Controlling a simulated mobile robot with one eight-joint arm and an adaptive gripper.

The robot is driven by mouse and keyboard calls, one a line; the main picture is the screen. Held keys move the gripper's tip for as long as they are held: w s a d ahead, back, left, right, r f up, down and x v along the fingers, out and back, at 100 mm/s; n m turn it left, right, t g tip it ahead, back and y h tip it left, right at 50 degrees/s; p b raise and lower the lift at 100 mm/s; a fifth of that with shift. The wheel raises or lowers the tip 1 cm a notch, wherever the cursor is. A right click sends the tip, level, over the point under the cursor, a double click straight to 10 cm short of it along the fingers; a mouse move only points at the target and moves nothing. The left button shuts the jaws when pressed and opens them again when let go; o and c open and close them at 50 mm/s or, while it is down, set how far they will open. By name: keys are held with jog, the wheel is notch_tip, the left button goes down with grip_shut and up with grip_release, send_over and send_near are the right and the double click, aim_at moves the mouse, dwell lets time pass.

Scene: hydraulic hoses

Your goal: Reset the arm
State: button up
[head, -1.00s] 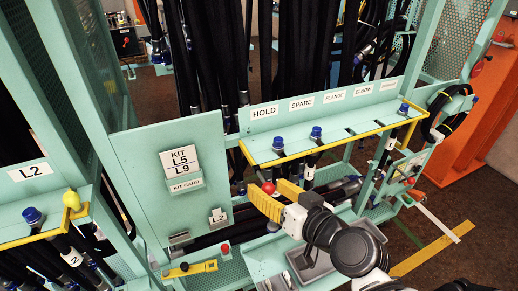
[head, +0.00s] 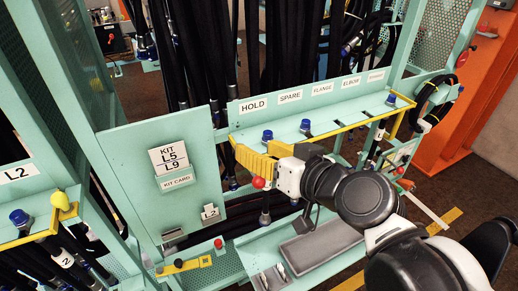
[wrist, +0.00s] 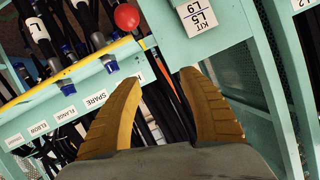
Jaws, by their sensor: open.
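My gripper (head: 246,154) has yellow fingers and shows at the centre of the head view, in front of the left end of the yellow-edged hose rail (head: 345,128). In the wrist view the two fingers (wrist: 160,80) stand apart with nothing held between them. Past the tips are the kit card panel and dark hoses. A red ball knob (head: 258,183) shows just below the fingers; it also shows at the top of the wrist view (wrist: 126,17). My black arm links reach in from the lower right and hide part of the shelf below.
A teal panel with the L5/L9 kit card (head: 168,158) stands to the left. A grey tray (head: 318,250) lies below. An L2 holder (head: 20,225) is at far left.

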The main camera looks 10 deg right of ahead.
dwell(0.4)
jog(key=s+d+f+m+g+h, duration=0.2)
jog(key=s+d+f+g+h, duration=0.45)
jog(key=d+f, duration=0.45)
notch_tip(320, 180, down, 9)
jog(key=b, duration=0.9)
jog(key=shift+r, duration=0.15)
jog(key=shift+s+t+y, duration=0.1)
jog(key=shift+t+y, duration=0.15)
jog(key=shift+t, duration=0.1)
dwell(0.4)
